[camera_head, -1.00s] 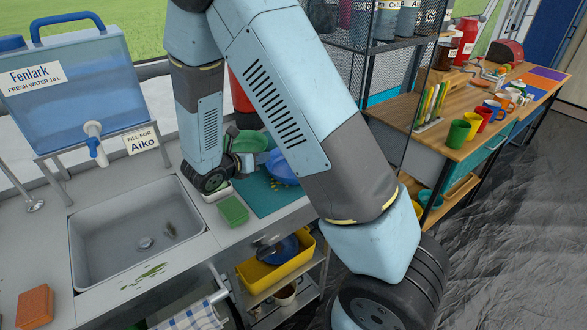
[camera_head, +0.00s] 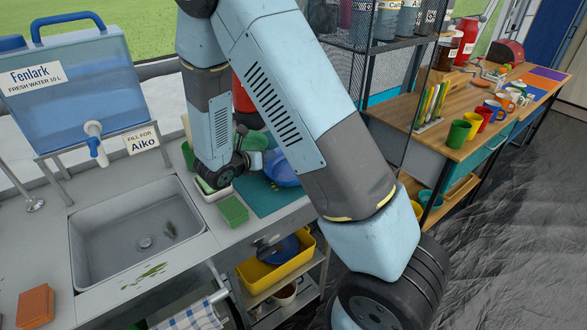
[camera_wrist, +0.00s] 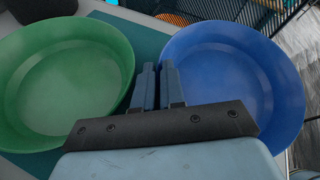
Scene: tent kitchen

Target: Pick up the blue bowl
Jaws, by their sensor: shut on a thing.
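The blue bowl (camera_wrist: 235,75) fills the right side of the wrist view. It also shows in the head view (camera_head: 284,170), partly hidden behind my arm, over the teal mat. My gripper (camera_wrist: 159,66) is at the bowl's left side, with its fingers close together and shut on the bowl's wall. The bowl looks upright and empty. I cannot tell whether it is clear of the mat.
A green bowl (camera_wrist: 65,85) is close on the left of my gripper. The teal mat (camera_head: 262,201) lies under the bowls. A green sponge (camera_head: 233,209) and the sink (camera_head: 130,236) are to the left. A black mesh rack (camera_head: 375,60) stands behind on the right.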

